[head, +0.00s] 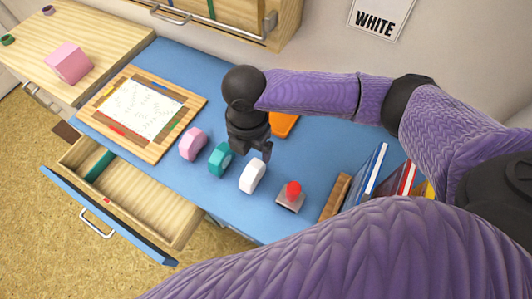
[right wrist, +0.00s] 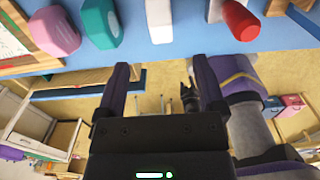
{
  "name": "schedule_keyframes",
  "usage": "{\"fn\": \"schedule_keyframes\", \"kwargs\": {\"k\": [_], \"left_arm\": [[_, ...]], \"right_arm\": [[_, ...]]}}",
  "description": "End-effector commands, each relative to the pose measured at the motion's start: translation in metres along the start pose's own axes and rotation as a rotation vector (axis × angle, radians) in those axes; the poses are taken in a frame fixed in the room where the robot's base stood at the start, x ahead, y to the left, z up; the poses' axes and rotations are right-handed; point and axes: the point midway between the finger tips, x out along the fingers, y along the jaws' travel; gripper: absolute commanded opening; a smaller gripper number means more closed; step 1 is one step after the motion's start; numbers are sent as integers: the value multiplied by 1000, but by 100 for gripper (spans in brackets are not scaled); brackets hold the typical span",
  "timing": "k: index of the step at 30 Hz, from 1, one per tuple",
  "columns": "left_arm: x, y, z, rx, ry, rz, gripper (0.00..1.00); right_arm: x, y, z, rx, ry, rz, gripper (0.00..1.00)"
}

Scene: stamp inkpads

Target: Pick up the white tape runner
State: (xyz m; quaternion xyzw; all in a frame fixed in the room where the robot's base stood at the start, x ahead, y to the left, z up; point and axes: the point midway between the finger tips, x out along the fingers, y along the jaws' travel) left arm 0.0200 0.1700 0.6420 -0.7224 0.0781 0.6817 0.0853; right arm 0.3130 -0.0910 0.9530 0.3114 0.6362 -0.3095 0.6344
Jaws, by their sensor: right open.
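The white tape runner (head: 252,176) stands on the blue desk top near its front edge, between a teal one (head: 220,159) and a red-knobbed stamp (head: 291,194). My right gripper (head: 258,151) is open and empty, above and just behind the white tape runner in the head view, apart from it. In the right wrist view the white tape runner (right wrist: 160,20) is at the top, beyond the spread fingertips (right wrist: 164,72), and is cut off by the frame edge. My left gripper does not show.
A pink tape runner (head: 193,144) stands left of the teal one. A wooden-framed board (head: 188,97) lies at the left. A wooden block (head: 334,196) and upright books (head: 371,170) stand at the right. An open drawer (head: 168,228) juts out in front. A wall sign (head: 379,20) reads WHITE.

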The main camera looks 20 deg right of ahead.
Motion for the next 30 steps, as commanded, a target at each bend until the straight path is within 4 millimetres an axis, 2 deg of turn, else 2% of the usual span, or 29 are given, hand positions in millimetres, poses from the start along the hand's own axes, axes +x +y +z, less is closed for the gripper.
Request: {"fn": "schedule_keyframes", "kwargs": {"k": [5, 11, 16, 23, 30], "left_arm": [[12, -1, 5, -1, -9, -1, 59], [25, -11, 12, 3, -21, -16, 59], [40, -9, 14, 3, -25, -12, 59], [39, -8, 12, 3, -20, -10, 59], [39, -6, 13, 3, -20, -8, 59]], "right_arm": [[28, -1, 0, -4, 0, -5, 88], [63, 0, 0, -2, 1, -3, 88], [97, -1, -1, -1, 0, -5, 88], [99, -1, 0, -2, -1, -1, 88], [99, -1, 0, -2, -1, -1, 37]]}}
